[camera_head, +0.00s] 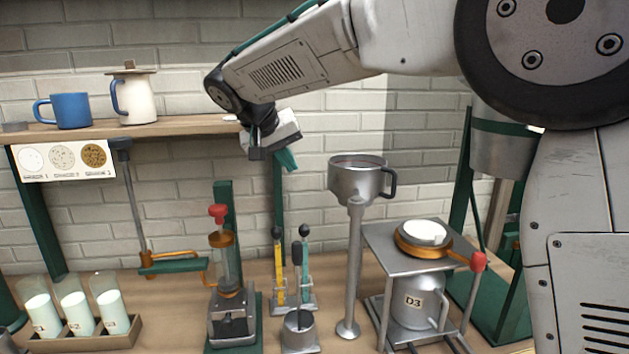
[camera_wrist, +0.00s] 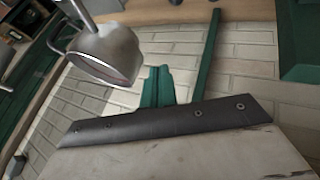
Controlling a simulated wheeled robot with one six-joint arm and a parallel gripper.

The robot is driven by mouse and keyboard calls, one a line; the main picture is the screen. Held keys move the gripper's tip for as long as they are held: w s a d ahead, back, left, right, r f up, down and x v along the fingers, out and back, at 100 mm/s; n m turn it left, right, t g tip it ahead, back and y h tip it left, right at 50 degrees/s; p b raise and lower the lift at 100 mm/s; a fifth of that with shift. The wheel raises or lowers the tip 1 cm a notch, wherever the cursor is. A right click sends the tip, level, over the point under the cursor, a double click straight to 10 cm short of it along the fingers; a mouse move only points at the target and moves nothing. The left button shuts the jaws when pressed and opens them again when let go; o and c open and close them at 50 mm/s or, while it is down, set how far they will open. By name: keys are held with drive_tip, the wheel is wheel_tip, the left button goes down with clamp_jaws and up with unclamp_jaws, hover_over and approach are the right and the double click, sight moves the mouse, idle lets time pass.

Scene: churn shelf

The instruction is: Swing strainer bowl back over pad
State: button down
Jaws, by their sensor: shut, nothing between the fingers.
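The strainer bowl (camera_head: 352,180) is a grey metal bowl with a dark side handle (camera_head: 391,184), on a thin upright post (camera_head: 354,270). It also shows in the wrist view (camera_wrist: 108,52), at upper left. A round white pad (camera_head: 425,232) sits in an orange ring on a metal stand, right of the post; the bowl is left of and above it, not over it. My gripper (camera_head: 287,160) is shut and empty, up and left of the bowl and apart from it. Its green fingers (camera_wrist: 156,86) show together in the wrist view.
The orange ring has a red-tipped handle (camera_head: 478,262). A jug marked D3 (camera_head: 417,303) stands beneath. A red-knobbed press (camera_head: 228,285) and upright tools (camera_head: 297,275) stand left of the post.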

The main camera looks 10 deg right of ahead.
drive_tip(key=w+d+f, duration=0.4)
drive_tip(key=d+f, duration=0.3)
drive_tip(key=d, duration=0.1)
drive_tip(key=shift+w+d+f, duration=0.15)
drive_tip(key=shift+f, duration=0.25)
drive_tip(key=shift+d, duration=0.15)
